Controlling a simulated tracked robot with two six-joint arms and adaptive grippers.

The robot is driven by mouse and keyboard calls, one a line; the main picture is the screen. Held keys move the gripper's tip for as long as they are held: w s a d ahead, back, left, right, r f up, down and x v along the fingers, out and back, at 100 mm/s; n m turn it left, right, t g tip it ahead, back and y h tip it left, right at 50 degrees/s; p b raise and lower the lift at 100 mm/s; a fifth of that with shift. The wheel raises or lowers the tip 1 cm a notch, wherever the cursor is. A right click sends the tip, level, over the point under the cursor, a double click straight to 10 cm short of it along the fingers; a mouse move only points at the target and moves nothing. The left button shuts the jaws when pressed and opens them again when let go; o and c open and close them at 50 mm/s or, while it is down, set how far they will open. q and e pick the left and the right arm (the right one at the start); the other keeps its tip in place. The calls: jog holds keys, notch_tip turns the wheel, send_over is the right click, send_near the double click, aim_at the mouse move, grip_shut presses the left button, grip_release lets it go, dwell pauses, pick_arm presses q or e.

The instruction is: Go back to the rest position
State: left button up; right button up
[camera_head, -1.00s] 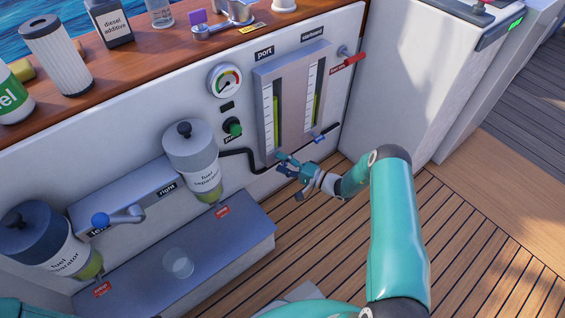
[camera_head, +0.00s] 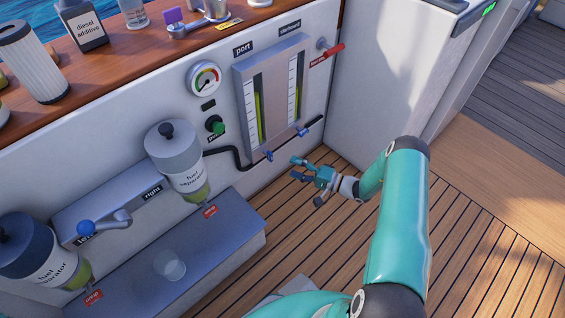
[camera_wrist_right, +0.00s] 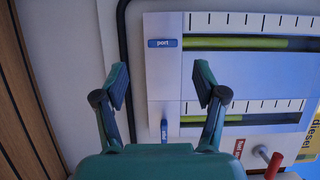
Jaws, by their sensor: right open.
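My right gripper (camera_head: 297,168) is open and empty. The gauge panel (camera_head: 272,100) has two glass tubes with green-yellow liquid, labelled port and starboard. One blue handle (camera_head: 265,156) sits under the port tube, and another (camera_head: 303,132) under the starboard tube. My left gripper does not show.
Two fuel separators (camera_head: 176,160) stand at the left, with a blue-knobbed lever (camera_head: 103,225) between them. A clear cup (camera_head: 169,265) sits on the grey step (camera_head: 215,262). A red handle (camera_head: 327,56) sticks out at the upper right. The wooden deck (camera_head: 480,235) is clear.

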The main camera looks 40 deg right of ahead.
jog(key=shift+v, duration=0.95)
jog(key=shift+r, duration=0.1)
